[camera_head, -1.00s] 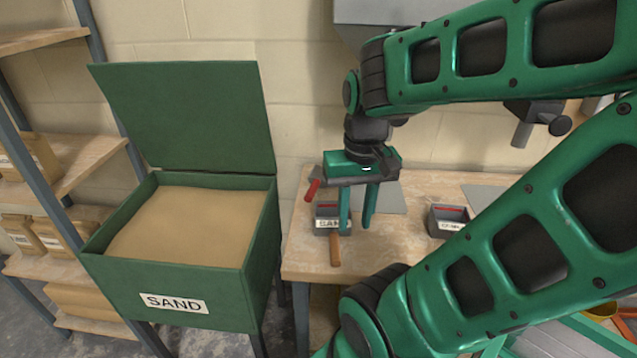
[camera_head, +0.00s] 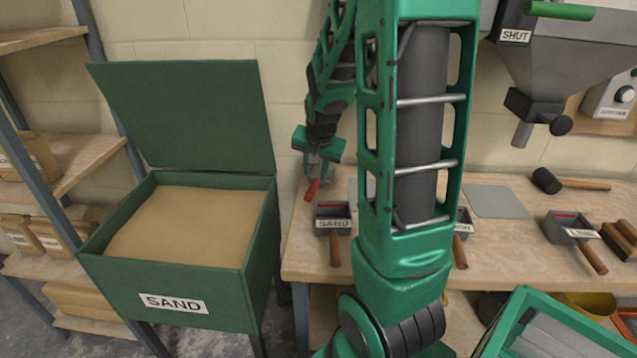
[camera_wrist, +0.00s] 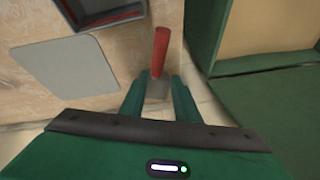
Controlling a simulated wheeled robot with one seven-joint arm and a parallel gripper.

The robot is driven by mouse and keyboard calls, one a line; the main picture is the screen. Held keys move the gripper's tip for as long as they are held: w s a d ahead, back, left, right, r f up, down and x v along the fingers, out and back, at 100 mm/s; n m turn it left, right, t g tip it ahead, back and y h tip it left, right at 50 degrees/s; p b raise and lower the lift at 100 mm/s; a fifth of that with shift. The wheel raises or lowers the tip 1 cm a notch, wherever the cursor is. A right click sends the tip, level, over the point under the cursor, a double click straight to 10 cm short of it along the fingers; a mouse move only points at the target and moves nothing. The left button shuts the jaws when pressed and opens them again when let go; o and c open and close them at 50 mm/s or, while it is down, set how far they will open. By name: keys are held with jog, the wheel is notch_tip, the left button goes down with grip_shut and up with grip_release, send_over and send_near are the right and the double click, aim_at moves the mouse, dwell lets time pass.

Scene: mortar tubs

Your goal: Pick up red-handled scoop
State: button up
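The red-handled scoop shows its red handle (camera_head: 312,190) at the left back of the bench, tilted, beside the sand tub. In the wrist view its red handle (camera_wrist: 160,52) points away from me, beyond the fingertips. Its grey part shows between my two fingers. My gripper (camera_head: 317,160) is over this spot in the head view. In the wrist view, my gripper (camera_wrist: 158,90) has its fingers apart, one on each side of the scoop's grey part. No clear contact shows. The rest of the scoop is hidden by my gripper.
The green sand bin (camera_head: 180,290) stands open just left of the bench (camera_head: 300,265). A tub labelled SAND (camera_head: 333,222) with a wooden-handled tool sits close to the scoop. A grey plate (camera_head: 497,202), a mallet (camera_head: 547,180) and a lime tub (camera_head: 566,228) are to the right.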

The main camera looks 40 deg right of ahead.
aim_at(316, 180)
jog(key=shift+d+x, duration=0.15)
jog(key=shift+x, duration=1.85)
jog(key=shift+d+x, duration=0.15)
jog(key=shift+x, duration=1.8)
jog(key=shift+c, duration=0.6)
grip_shut()
